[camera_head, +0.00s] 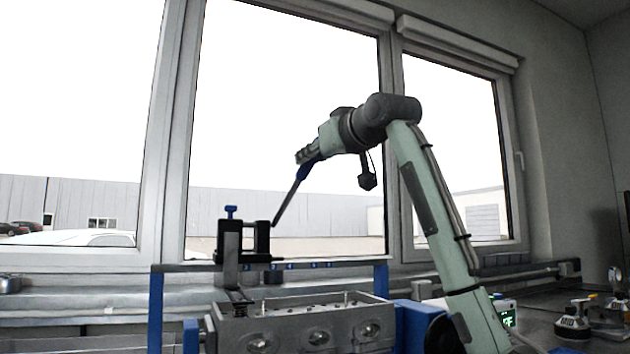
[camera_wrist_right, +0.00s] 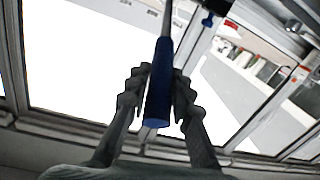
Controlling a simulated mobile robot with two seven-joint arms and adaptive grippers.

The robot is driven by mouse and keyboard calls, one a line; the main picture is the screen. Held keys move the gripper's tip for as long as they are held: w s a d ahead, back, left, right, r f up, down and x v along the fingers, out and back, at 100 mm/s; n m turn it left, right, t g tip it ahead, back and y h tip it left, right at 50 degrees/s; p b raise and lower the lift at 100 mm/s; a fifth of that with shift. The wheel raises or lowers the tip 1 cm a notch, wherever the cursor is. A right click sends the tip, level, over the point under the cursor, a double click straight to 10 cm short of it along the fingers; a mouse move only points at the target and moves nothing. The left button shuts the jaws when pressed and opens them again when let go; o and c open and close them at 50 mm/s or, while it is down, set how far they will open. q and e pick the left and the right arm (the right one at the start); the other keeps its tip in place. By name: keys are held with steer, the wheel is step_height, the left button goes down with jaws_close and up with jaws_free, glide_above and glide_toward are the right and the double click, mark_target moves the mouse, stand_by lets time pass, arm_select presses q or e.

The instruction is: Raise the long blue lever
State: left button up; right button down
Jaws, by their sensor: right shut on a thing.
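The long lever has a thin dark shaft and a blue grip (camera_head: 308,170). In the head view it slants up and to the right from a dark clamp-like fixture (camera_head: 238,243) above the metal engine block (camera_head: 300,328). My right gripper (camera_head: 306,157) is shut on the lever's blue grip near its upper end. In the right wrist view the blue grip (camera_wrist_right: 159,88) lies between the two fingers of my right gripper (camera_wrist_right: 160,92). The lever's lower end meets the right side of the fixture. My left gripper is out of view.
A blue frame with a crossbar (camera_head: 320,264) spans the engine block. Windows stand behind it. The air around the raised arm is clear.

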steer(key=r, duration=0.1)
steer(key=w+r+g, duration=0.1)
steer(key=r, duration=0.1)
steer(key=shift+w+a+r, duration=0.15)
steer(key=shift+w+a, duration=0.15)
steer(key=shift+w, duration=0.05)
steer(key=shift+w+a+r+g+h, duration=0.25)
steer(key=shift+w+r+g+h, duration=0.05)
steer(key=shift+w+r+g, duration=0.4)
steer(key=c, duration=1.6)
jaws_free()
steer(key=shift+c, duration=0.2)
steer(key=o, duration=0.3)
steer(key=shift+r, duration=0.1)
steer(key=shift+s+d, duration=0.1)
steer(key=v, duration=1.2)
